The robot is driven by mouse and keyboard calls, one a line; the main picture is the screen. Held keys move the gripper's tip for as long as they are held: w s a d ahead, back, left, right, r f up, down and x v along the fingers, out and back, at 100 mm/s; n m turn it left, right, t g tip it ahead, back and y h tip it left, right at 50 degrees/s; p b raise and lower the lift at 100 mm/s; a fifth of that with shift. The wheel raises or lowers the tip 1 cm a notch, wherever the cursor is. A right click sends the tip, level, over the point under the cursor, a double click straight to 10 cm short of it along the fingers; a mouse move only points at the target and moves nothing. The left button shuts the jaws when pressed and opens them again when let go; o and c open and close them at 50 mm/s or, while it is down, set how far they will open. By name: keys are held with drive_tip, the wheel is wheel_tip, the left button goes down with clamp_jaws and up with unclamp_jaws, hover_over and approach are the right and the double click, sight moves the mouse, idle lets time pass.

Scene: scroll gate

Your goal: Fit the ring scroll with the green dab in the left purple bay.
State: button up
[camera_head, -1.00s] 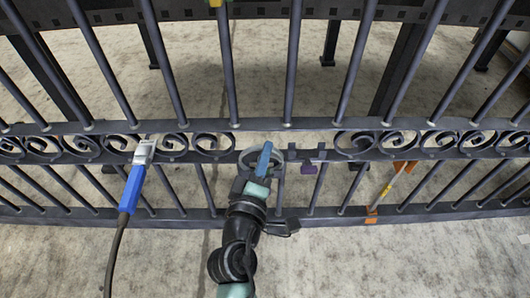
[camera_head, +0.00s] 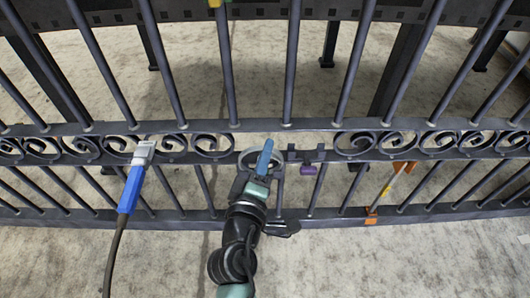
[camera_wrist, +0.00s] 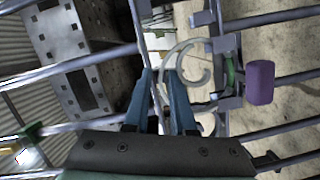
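A grey ring scroll (camera_head: 246,158) is in the gap of the gate's scroll row, at mid-picture in the head view. Its curls also show in the wrist view (camera_wrist: 205,75). My gripper (camera_head: 265,158) is at this ring, with a blue finger across it. In the wrist view the two blue fingers (camera_wrist: 160,85) stand apart, with a thin grey part of the scroll between them. I cannot tell whether they grip it. A purple block (camera_head: 308,170) hangs from a dark bracket right of the ring. A green patch (camera_wrist: 230,72) shows beside the purple block (camera_wrist: 260,82) in the wrist view.
The gate's bars and rails (camera_head: 180,215) cross the whole picture. A blue-handled tool with a cable (camera_head: 130,190) leans at the left. An orange-ended rod (camera_head: 388,190) is at the right. Free floor lies in front of the gate.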

drive_tip(key=shift+s+a+f, duration=0.1)
drive_tip(key=shift+a+f, duration=0.05)
drive_tip(key=shift+f, duration=0.35)
drive_tip(key=r+p+v, duration=0.1)
drive_tip(key=v, duration=1.1)
drive_tip(key=shift+s, duration=0.4)
